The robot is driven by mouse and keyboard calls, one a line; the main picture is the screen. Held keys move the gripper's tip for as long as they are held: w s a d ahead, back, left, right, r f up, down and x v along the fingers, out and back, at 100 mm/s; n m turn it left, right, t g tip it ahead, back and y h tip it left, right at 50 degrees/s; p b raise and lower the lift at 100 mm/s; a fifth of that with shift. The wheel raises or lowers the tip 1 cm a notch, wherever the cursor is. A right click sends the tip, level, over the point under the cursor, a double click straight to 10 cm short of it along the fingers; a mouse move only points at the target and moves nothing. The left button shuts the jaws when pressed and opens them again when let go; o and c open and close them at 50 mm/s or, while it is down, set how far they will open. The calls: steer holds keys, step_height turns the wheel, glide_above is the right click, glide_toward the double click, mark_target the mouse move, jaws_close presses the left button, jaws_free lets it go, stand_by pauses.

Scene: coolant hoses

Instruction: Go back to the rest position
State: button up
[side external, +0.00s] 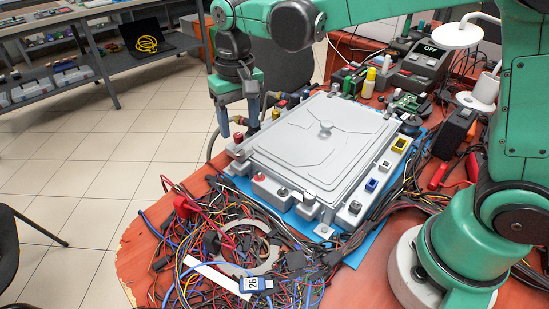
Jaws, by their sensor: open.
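My gripper (239,125) points down at the far left corner of the grey battery case (318,140). Its two dark fingers stand apart, so it is open, and I see nothing held between them. The fingertips are close to small coolant fittings on the case's left edge, including one with a red part (238,138). I cannot tell whether they touch. A dark coolant hose (211,143) curves down from this corner beside the table edge. Another hose end with brass-coloured parts (283,104) shows just right of the fingers. My fingers partly hide the fittings.
The case lies on a blue mat (368,243) on a reddish table. Tangled wires, a metal ring (250,247) and a blue tag marked 26 (256,285) fill the front. A black device reading OFF (428,58) and bottles stand behind. Open floor is at left.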

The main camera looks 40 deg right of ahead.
steer(key=s+d+r+n+t, duration=0.1)
steer(key=s+d+t, duration=0.6)
steer(key=s, duration=0.3)
steer(key=shift+s+d+r+n, duration=0.15)
steer(key=shift+d+n, duration=0.05)
steer(key=shift+n, duration=0.2)
stand_by(0.4)
